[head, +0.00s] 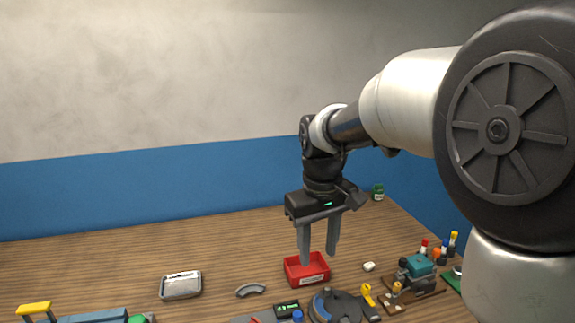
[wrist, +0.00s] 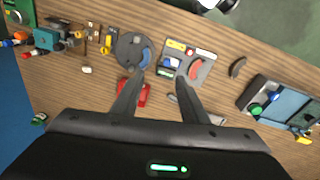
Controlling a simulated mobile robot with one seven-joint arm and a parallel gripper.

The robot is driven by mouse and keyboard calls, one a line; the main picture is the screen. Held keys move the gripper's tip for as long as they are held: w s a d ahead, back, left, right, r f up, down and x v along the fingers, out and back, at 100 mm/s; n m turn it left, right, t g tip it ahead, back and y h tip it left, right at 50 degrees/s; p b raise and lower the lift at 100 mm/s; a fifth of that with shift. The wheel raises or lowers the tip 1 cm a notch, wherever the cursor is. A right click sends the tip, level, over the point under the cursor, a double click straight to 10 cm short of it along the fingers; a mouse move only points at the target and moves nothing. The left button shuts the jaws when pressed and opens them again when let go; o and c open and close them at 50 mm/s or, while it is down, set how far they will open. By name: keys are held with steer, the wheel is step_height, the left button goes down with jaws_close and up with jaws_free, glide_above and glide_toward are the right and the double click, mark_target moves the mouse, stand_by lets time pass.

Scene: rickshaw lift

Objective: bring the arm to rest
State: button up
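My gripper (head: 319,256) hangs fingers-down over the wooden table, above and in front of a red bin (head: 307,273) in the head view. Its two fingers are spread apart with nothing between them. In the wrist view my gripper (wrist: 160,76) is also open, and the red bin (wrist: 144,95) is partly hidden behind the left finger. My arm reaches in from the right in the head view, bent downward at the wrist.
A metal tray (head: 181,287) and a grey curved piece (head: 250,290) lie to the left. A round grey fixture (head: 335,305), a teal machine (head: 417,266) and several small bottles stand to the right. A green jar (head: 378,192) stands at the back. The back-left table is clear.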

steer(key=s+d+r+m+t+p, duration=0.1)
steer(key=s+d+r, duration=0.1)
steer(key=s, duration=0.4)
steer(key=s+d+r+m+t+p, duration=0.2)
steer(key=s+d+r, duration=0.1)
steer(key=s, duration=0.4)
steer(key=s+d+r+m+t+p, duration=0.1)
steer(key=s+d+r+m, duration=0.1)
steer(key=s+r, duration=0.2)
steer(key=s, duration=0.2)
steer(key=shift+s+d+r, duration=0.15)
steer(key=shift+s+r, duration=0.15)
steer(key=shift+s, duration=0.1)
